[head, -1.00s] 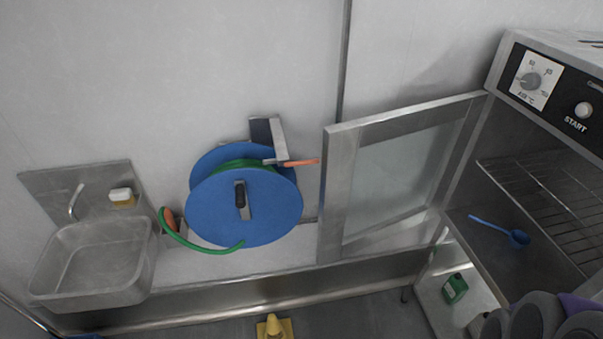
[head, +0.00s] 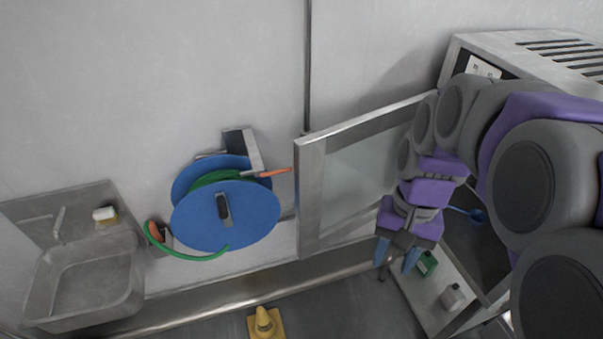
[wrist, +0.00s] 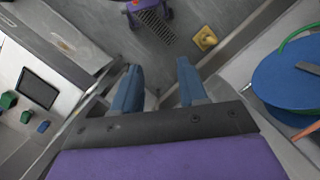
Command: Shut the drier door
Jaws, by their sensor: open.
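The drier door (head: 311,197) stands wide open in the head view, a steel frame around a pale glass pane, swung out to the left of the drier (head: 468,48). My gripper (head: 396,262) is open and empty, pointing down in front of the door's right part, near the hinge side. My arm covers much of the drier's front and the right part of the door. In the wrist view my gripper's two blue fingers (wrist: 159,88) are spread with nothing between them. I cannot tell whether my gripper touches the door.
A blue ladle (head: 476,214) lies inside the drier. A blue hose reel (head: 240,222) hangs on the wall left of the door. A steel sink (head: 88,282) is at the far left. A yellow cone (head: 264,324) stands on the floor. Green and grey bottles sit below the drier.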

